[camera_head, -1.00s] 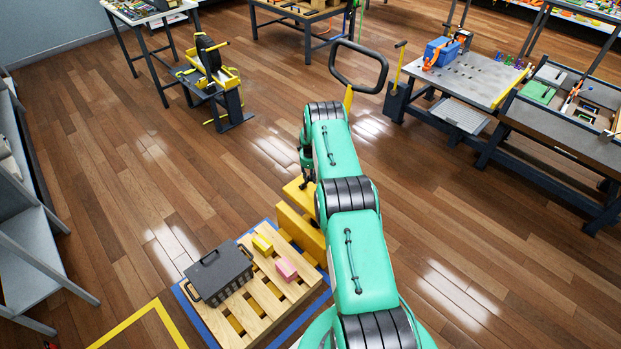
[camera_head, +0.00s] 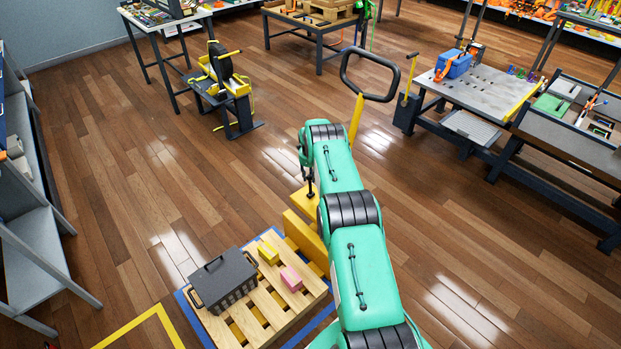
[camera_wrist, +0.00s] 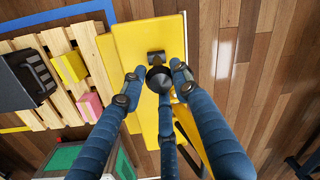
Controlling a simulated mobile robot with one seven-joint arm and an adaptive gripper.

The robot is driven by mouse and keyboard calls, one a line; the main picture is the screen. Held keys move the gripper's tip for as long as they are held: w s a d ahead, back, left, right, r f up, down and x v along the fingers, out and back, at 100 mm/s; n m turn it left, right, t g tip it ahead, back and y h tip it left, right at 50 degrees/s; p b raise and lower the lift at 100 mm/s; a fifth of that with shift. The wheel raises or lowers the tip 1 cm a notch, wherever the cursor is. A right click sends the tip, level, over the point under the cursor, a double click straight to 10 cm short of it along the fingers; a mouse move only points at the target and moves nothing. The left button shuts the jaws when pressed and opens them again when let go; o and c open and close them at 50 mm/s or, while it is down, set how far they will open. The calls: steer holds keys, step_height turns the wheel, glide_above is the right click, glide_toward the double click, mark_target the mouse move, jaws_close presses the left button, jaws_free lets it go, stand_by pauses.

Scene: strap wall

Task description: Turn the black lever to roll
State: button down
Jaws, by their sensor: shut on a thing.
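The black lever (camera_wrist: 156,57) sits on top of the yellow pallet jack (camera_wrist: 112,72) in the wrist view. It has a dark rounded end between my blue fingers. My gripper (camera_wrist: 156,78) is shut on the lever from above, with fingers on both sides and one nearer the camera. In the head view my gripper (camera_head: 310,188) is small beside my green arm, over the yellow body of the jack (camera_head: 306,236). The fingers and arm partly hide the lever, so its exact setting cannot be told. The jack's black loop handle (camera_head: 369,74) stands behind my arm.
A wooden pallet (camera_head: 258,318) carries a dark crate (camera_head: 222,279), a yellow block (camera_head: 268,250) and a pink block (camera_head: 291,278). A strapping stand (camera_head: 229,85) is at the back left. Workbenches stand at the right and back. The wooden floor between is clear.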

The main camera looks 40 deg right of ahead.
steer(key=c, duration=1.3)
jaws_free()
steer(key=shift+r, duration=0.15)
step_height(320, 180, up, 12)
steer(key=a, duration=0.1)
steer(key=shift+s+f, duration=0.2)
steer(key=shift+s, duration=0.05)
